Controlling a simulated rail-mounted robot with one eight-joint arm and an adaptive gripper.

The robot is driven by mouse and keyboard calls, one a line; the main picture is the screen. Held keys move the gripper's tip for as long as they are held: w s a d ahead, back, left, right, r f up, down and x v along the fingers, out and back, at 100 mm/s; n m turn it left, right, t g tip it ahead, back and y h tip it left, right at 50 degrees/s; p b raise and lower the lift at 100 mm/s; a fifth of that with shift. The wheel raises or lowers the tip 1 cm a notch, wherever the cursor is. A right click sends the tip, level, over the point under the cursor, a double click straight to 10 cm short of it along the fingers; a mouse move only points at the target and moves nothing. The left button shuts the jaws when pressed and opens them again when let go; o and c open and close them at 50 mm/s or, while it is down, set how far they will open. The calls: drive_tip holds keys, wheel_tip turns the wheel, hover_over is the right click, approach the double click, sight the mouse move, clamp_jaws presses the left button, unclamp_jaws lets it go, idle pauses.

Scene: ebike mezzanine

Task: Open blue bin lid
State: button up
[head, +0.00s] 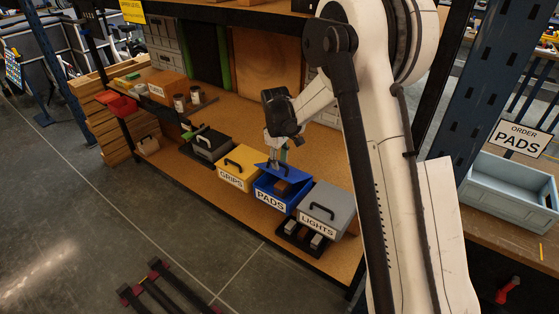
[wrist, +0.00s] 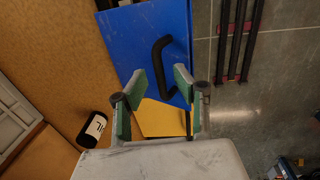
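The blue bin (head: 268,195) labelled PADS stands on the wooden shelf between the yellow and grey bins. Its blue lid (head: 290,174) is tilted up, and a brown item (head: 282,187) shows inside. In the wrist view the lid (wrist: 150,30) carries a black bar handle (wrist: 158,62). My gripper (head: 275,160) is at the lid's raised side. In the wrist view its green-padded fingers (wrist: 162,82) are spread apart, with the handle's lower end between them. I cannot tell whether they touch the lid.
The yellow GRIPS bin (head: 233,177) is close on the left, the grey LIGHTS bin (head: 335,199) close on the right. A black bin (head: 209,144) stands further left. A pale blue ORDER PADS tray (head: 510,192) is at far right. The floor in front is mostly clear.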

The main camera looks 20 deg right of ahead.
clamp_jaws()
drive_tip(key=shift+w, duration=0.1)
idle(0.5)
